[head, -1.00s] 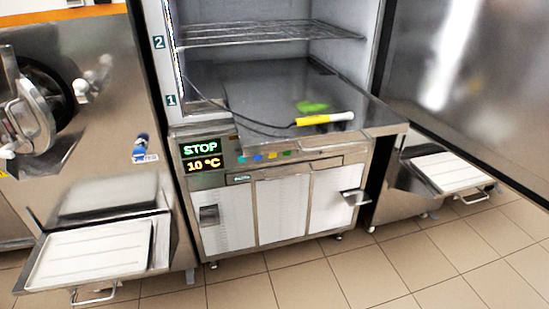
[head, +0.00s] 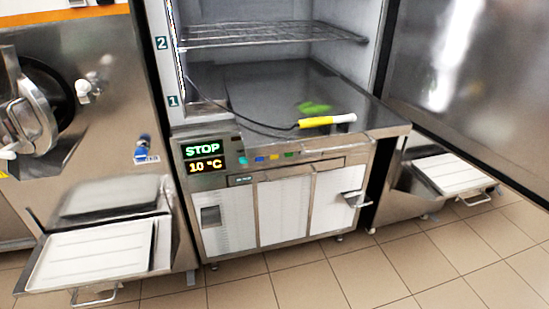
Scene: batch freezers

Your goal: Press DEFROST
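The control panel (head: 209,168) on the front of the open cabinet shows STOP in green and 10 °C in amber. Neither of my grippers is in view.
A yellow and white probe (head: 328,121) on a black cable lies above the buttons. The steel door (head: 470,80) stands open at right. A white tray (head: 92,256) juts out at left; another tray (head: 450,173) is at right. The tiled floor (head: 300,282) in front is clear.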

